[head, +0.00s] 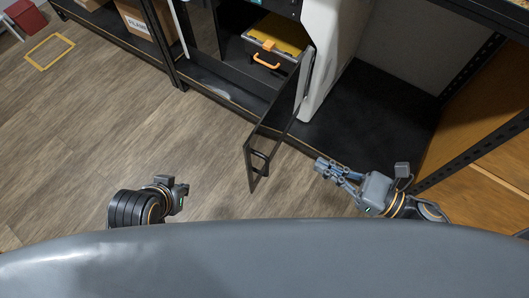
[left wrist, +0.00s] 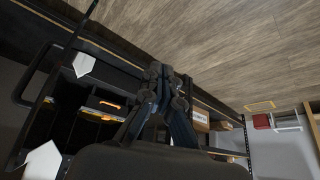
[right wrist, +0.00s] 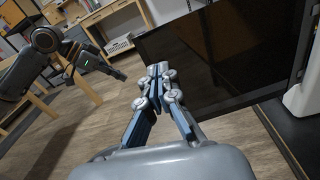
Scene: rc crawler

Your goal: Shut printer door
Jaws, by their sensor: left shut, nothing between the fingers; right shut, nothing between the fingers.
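The printer door is a dark, glossy panel (head: 277,128) with a black handle (head: 259,160) near its free end. It stands open, swung out from the white printer body (head: 328,45) over the floor. The door fills much of the right wrist view (right wrist: 225,50). My right gripper (head: 322,170) is shut and empty, to the right of the door and apart from it; its closed fingertips show in the right wrist view (right wrist: 158,73). My left gripper is left of the door, its fingers not clear in the head view; the left wrist view shows them shut and empty (left wrist: 165,75).
A toolbox (head: 277,42) with a yellow lid and orange handle sits on the dark shelf by the printer. A cardboard box (head: 143,20) stands on the shelf further left. A black shelf post (head: 480,145) is at right. Wooden floor (head: 130,120) lies clear left of the door.

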